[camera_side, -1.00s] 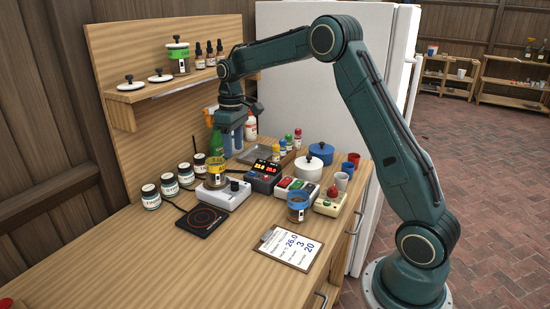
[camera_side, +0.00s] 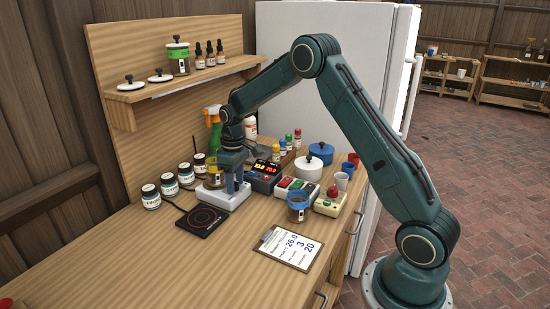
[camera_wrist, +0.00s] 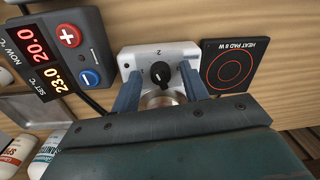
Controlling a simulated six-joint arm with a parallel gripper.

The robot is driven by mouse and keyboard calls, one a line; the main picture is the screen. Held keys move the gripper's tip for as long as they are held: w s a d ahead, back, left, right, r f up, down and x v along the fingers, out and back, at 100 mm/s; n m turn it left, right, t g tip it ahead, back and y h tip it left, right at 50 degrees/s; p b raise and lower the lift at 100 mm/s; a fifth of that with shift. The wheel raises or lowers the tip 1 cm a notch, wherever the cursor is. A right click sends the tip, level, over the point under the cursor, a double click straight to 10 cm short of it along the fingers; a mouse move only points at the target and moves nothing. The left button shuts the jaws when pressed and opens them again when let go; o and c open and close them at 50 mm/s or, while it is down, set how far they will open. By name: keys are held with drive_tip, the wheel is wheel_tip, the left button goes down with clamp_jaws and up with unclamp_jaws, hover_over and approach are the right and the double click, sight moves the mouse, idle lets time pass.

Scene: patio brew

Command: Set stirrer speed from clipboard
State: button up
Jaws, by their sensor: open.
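The stirrer is a light grey box (camera_side: 222,200) on the bench, with a jar (camera_side: 213,177) on it, partly hidden by my arm. In the wrist view the stirrer face (camera_wrist: 128,60) carries a black knob (camera_wrist: 161,74) with a white pointer mark and a "2" above it. My gripper (camera_wrist: 160,76) is open, its blue fingers on either side of the knob with gaps visible. In the side view my gripper (camera_side: 238,187) points down at the stirrer. The clipboard (camera_side: 287,248) lies flat in front, its sheet showing 26.0, 3 and 20.
A temperature controller (camera_side: 264,176) with red and yellow digits stands beside the stirrer; it also shows in the wrist view (camera_wrist: 65,45). A black heat pad (camera_side: 203,220) lies on the other side.

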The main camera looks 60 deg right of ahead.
drive_tip(key=shift+c, duration=0.5)
clamp_jaws()
